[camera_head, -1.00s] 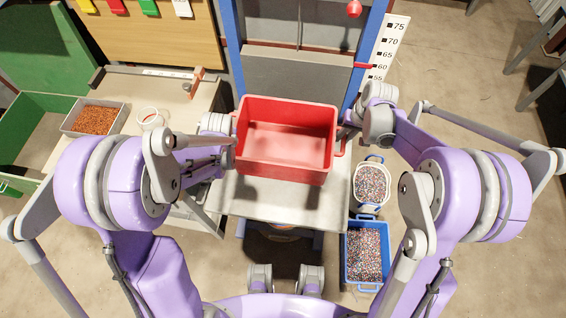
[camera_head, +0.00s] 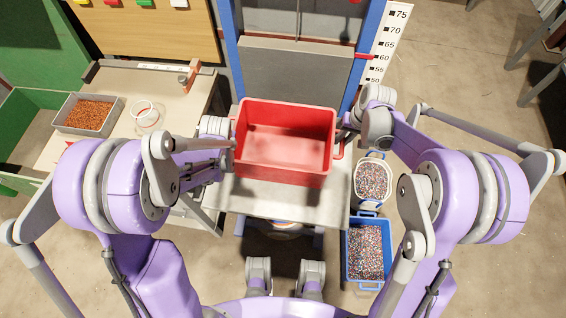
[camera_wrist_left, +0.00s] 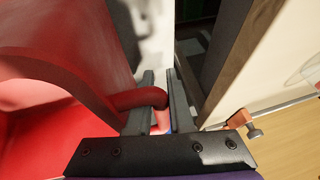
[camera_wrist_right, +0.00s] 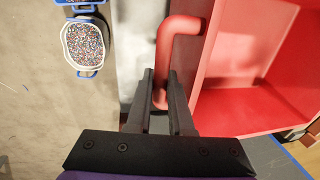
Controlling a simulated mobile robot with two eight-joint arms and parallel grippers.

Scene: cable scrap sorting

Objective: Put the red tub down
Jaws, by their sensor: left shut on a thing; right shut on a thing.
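The red tub (camera_head: 281,171) is empty and looks level, with its open top up. It is over a grey platform (camera_head: 300,207); I cannot tell whether its base touches the platform. My left gripper (camera_head: 231,144) is at the tub's left side, shut on a red handle (camera_wrist_left: 143,98) in the left wrist view. My right gripper (camera_head: 343,137) is at the right side, shut on the other red handle (camera_wrist_right: 164,62) in the right wrist view. The tub's underside is hidden.
A white bucket (camera_head: 358,190) and a blue crate (camera_head: 349,262), both with mixed granules, stand on the floor to the right. Blue posts (camera_head: 368,60) stand behind.

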